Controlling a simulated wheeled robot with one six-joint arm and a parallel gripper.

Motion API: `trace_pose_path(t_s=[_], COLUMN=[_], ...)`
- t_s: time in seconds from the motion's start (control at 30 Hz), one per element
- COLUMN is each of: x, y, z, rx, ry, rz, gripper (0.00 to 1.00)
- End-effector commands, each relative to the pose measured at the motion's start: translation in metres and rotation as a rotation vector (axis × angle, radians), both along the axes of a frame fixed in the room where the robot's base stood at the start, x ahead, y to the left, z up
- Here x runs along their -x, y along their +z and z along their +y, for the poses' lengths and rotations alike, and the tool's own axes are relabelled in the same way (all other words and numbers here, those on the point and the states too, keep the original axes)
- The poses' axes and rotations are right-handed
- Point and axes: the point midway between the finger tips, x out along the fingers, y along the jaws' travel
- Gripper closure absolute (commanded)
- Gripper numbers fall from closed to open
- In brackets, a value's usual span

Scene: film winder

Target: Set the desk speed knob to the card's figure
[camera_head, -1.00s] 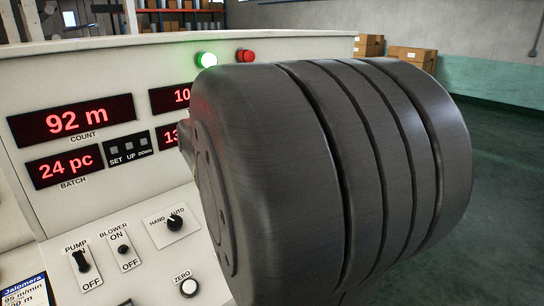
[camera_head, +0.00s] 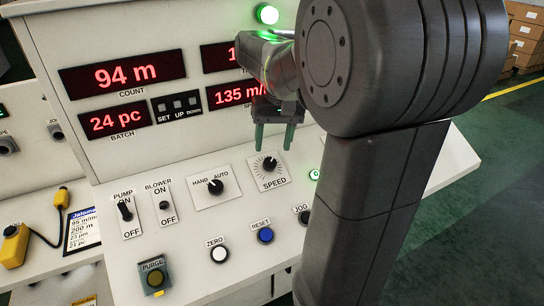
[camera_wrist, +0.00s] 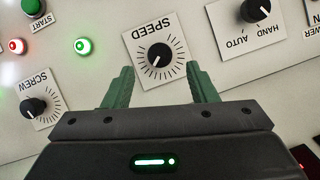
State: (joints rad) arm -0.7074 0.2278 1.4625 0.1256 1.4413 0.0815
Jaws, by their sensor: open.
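The SPEED knob (camera_head: 269,164) is a black dial with a white pointer on a square white plate on the sloping desk. It also shows in the wrist view (camera_wrist: 159,57), upside down. My gripper (camera_head: 274,146) points down with two green fingers apart and empty, just above the knob. In the wrist view the fingertips (camera_wrist: 160,69) lie on either side of the knob's plate, and the knob is not gripped. The card (camera_head: 82,230) at the left has a blue Jalomera heading, and its top line reads 95 m/min. The red speed display (camera_head: 228,95) reads 135, its unit partly hidden by my gripper.
Left of the knob are the HAND/AUTO switch (camera_head: 215,186) and the PUMP switch (camera_head: 125,211). The ZERO (camera_head: 219,255) and RESET (camera_head: 265,235) buttons sit in front. The SCREW knob (camera_wrist: 34,106) and a lit green lamp (camera_wrist: 83,46) are nearby in the wrist view.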

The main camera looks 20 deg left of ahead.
Motion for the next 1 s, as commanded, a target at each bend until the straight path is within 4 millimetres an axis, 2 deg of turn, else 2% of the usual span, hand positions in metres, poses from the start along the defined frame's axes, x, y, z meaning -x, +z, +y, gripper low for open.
trace_pose_path(t_s=[0.1, 0.3, 0.67, 0.73, 0.9, 0.93, 1.0], x=[0.002, 0.003, 0.004, 0.004, 0.004, 0.004, 0.004], y=[-0.023, -0.045, -0.052, -0.052, -0.052, -0.052, -0.052], z=[0.002, 0.005, 0.005, 0.005, 0.005, 0.005, 0.005], rx=[0.002, 0.000, -0.001, -0.001, -0.001, -0.001, -0.001], ry=[0.000, 0.000, 0.000, 0.000, 0.000, 0.000, 0.000], rz=[0.003, 0.000, -0.002, -0.001, -0.001, -0.001, -0.001], gripper=[0.48, 0.48, 0.48, 0.56, 0.89, 0.93, 0.93])
